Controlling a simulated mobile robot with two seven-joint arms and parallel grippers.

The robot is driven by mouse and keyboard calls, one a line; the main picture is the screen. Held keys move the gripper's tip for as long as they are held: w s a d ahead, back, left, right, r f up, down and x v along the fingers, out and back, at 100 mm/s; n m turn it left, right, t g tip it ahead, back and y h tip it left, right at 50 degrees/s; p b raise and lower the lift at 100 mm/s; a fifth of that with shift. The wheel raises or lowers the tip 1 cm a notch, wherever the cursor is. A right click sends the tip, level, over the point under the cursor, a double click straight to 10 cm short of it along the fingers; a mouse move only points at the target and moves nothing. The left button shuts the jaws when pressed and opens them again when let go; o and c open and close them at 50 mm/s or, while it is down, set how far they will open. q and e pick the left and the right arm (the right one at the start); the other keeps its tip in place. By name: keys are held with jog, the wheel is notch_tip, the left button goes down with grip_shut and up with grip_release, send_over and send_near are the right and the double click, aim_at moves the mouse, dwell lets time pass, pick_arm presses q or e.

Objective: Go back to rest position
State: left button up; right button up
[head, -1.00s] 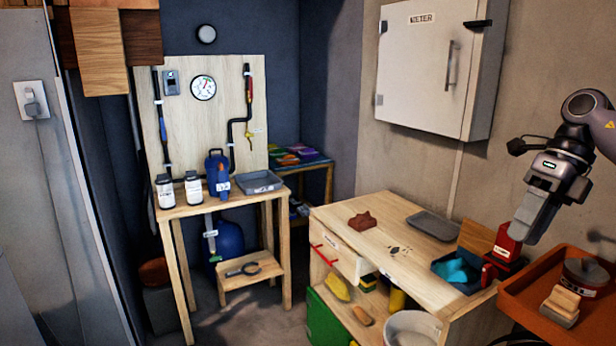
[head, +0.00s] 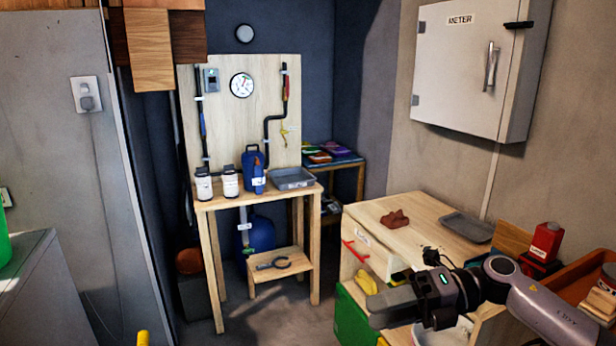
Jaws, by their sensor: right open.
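My right gripper (head: 385,307) reaches in from the lower right, its fingers pointing left, in front of the low wooden bench (head: 390,211). It is open and I see nothing held in it. The red can (head: 547,241) stands upright behind my right forearm, apart from the gripper. My left gripper is not in the head view.
The bench holds a brown lump (head: 395,219) and a grey tray (head: 467,227); my arm hides its front. An orange tray (head: 590,266) is at the right edge. A wooden table (head: 259,196) stands further back. A grey-topped unit (head: 28,250) is at left.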

jog(key=s+a+f+m+t+y, duration=0.25)
jog(key=a+m+t+y, duration=0.2)
jog(key=m+t, duration=0.35)
jog(key=s+d+f+m+t+h, duration=0.25)
jog(key=f+m+t+h, duration=0.35)
jog(key=m, duration=0.5)
jog(key=s+d+f+m+t+h, duration=0.1)
jog(key=d+f+m+t+h, duration=0.2)
jog(key=f+m+h, duration=0.55)
jog(key=s+d+f+m+g+h, duration=0.1)
jog(key=s+d+f+m+g, duration=0.1)
jog(key=s+f+m, duration=0.3)
jog(key=s+d+f+m+g+h, duration=0.2)
jog(key=s+f, duration=0.4)
jog(key=s, duration=0.3)
jog(key=d+m+g, duration=0.1)
jog(key=d+m, duration=0.1)
jog(key=shift+s+d+f+m+g, duration=0.25)
jog(key=shift+s+d+m+g, duration=0.05)
jog(key=shift+s+d+m, duration=0.1)
